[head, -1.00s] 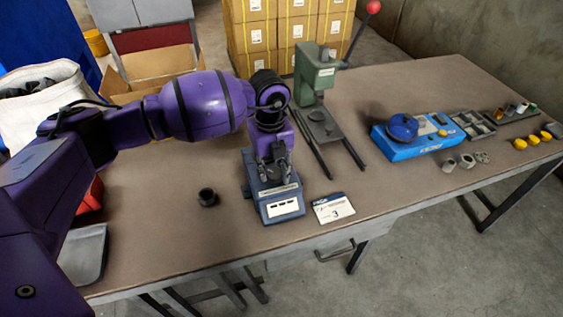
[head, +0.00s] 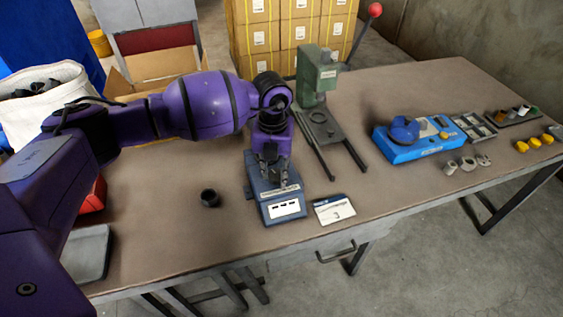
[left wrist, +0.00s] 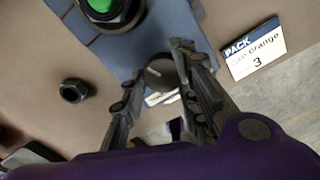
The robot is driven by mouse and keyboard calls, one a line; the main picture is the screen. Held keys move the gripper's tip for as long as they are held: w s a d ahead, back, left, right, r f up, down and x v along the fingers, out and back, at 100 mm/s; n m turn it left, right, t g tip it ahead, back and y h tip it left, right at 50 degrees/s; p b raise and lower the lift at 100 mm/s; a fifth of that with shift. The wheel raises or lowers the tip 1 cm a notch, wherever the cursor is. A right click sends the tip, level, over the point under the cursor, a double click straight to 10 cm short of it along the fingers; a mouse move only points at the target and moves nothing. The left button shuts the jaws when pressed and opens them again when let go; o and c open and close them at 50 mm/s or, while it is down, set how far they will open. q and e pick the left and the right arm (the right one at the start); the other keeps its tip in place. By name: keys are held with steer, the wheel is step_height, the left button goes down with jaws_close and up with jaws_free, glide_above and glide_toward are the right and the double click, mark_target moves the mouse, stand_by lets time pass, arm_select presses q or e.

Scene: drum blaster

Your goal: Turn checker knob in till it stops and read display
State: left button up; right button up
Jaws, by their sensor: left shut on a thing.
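The checker (head: 264,180) is a blue-grey box on the table with a white front panel (head: 284,208) bearing several small dark windows, too small to read. In the left wrist view, its dark round knob (left wrist: 160,74) sits between the fingertips, and a green disc (left wrist: 103,6) in a dark ring shows on its top. My left gripper (head: 274,172) points down over the checker, shut on the knob; it also shows in the left wrist view (left wrist: 158,68). The fingers partly hide the knob and the white panel there. My right gripper is in neither view.
A white card (head: 334,209) reading "PACK", "Orange" and "3" lies right of the checker. A dark ring-shaped nut (head: 210,198) lies to its left. A green press (head: 317,80) stands behind. A blue fixture (head: 418,148) with small parts is further right.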

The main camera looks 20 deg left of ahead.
arm_select(q)
steer(key=shift+a+f+m, duration=0.1)
steer(key=shift+a+m, duration=0.3)
steer(key=shift+m, duration=1.2)
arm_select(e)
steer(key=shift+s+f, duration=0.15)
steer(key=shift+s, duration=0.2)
arm_select(q)
steer(key=shift+w+a, duration=0.1)
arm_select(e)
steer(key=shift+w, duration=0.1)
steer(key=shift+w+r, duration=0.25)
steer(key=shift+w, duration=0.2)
arm_select(q)
steer(key=o, duration=0.9)
steer(key=shift+o, duration=0.4)
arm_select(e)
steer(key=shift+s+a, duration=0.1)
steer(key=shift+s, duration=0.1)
